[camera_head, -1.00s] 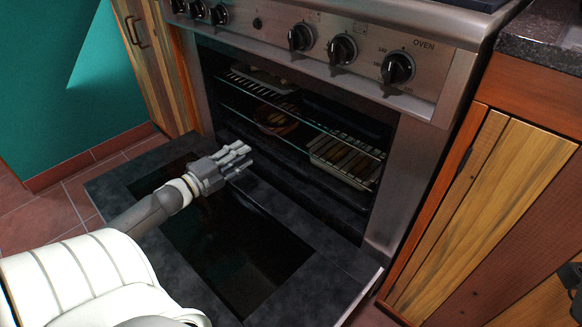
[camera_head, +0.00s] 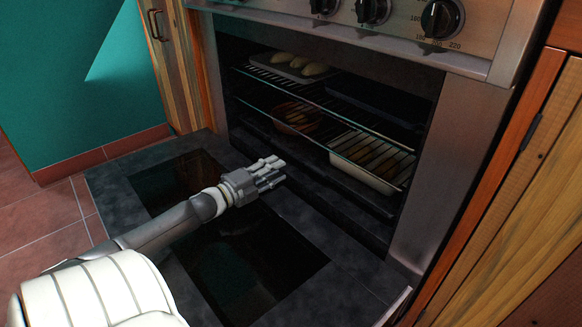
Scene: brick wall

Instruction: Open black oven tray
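A dark, flat tray (camera_head: 375,101) sits on the upper rack inside the open oven, at the right; it looks like the black oven tray, though its edges are hard to make out in the shadow. My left gripper (camera_head: 272,173) is over the lowered oven door (camera_head: 350,281), near the oven opening and lower left of the tray. Its fingers are spread, with nothing between them. It is clear of the racks. My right gripper is not in view.
A tray with pale loaves (camera_head: 306,68) sits on the upper rack at the left. Below are a round brown dish (camera_head: 297,116) and a white dish with dark strips (camera_head: 370,163). Wooden cabinets flank the oven (camera_head: 451,120); red floor tiles lie at the left.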

